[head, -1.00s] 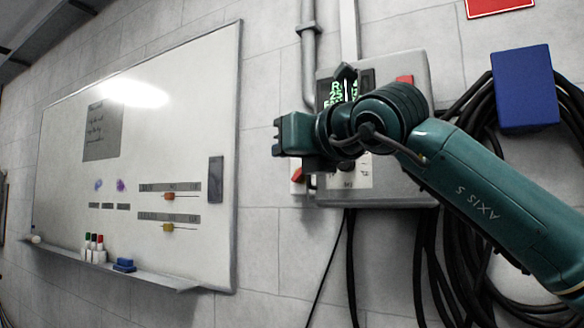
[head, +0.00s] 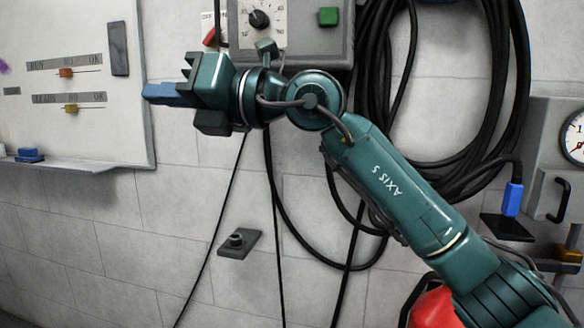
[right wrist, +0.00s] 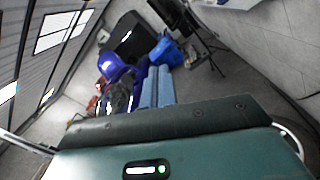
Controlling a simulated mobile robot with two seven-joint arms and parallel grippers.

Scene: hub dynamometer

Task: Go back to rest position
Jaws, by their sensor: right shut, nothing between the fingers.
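My right gripper (head: 150,92) reaches in from the lower right and points left in the head view. Its blue fingers are shut with nothing between them. It hangs in front of the wall, just right of the whiteboard edge and below left of the grey control box (head: 294,46) in the picture. In the right wrist view the two blue fingers (right wrist: 158,72) lie side by side. My left gripper is in neither view.
The control box has a dial (head: 259,19) and a green button (head: 328,17). Black cables (head: 520,75) hang in loops behind my right arm. A whiteboard (head: 90,130) with a ledge is at left. A gauge panel (head: 552,140) and a blue connector (head: 513,198) are at right.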

